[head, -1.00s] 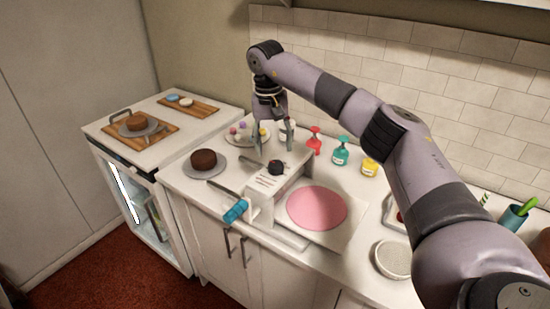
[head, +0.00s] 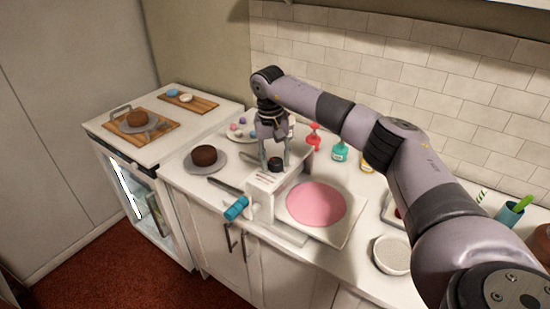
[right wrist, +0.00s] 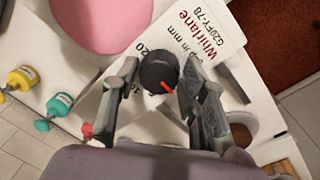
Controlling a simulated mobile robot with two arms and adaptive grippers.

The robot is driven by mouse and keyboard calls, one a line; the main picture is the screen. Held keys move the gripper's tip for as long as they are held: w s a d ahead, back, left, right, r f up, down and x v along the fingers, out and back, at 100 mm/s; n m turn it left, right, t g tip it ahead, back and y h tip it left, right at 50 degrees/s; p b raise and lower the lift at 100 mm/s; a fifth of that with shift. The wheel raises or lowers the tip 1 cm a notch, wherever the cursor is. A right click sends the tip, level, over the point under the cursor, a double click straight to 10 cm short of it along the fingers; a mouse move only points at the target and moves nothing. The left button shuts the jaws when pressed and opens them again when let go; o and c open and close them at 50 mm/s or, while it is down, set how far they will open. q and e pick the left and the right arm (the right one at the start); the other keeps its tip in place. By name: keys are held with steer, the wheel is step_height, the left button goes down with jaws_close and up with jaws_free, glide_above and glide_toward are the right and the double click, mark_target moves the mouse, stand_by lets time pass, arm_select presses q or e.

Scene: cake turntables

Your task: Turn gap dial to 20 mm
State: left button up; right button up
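The gap dial is a round black knob (right wrist: 158,72) with a red pointer mark, on the white Whirlane machine (right wrist: 190,30). In the right wrist view the mark points to the lower right, and a printed "20" shows at the knob's upper left. Other scale figures are partly hidden by the fingers. In the head view the dial (head: 277,162) sits on top of the machine (head: 265,184). My right gripper (head: 277,167) is above it, pointing down, with one finger on each side of the knob; in the wrist view the fingers (right wrist: 159,70) look open, with narrow gaps. My left gripper is out of view.
A pink round sheet (head: 316,204) lies right of the machine, and a teal handle (head: 236,208) sticks out in front. A chocolate cake (head: 204,155) stands to the left. Red (head: 313,135) and teal (head: 339,150) bottles stand behind, close to my arm.

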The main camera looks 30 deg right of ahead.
steer(key=c, duration=0.7)
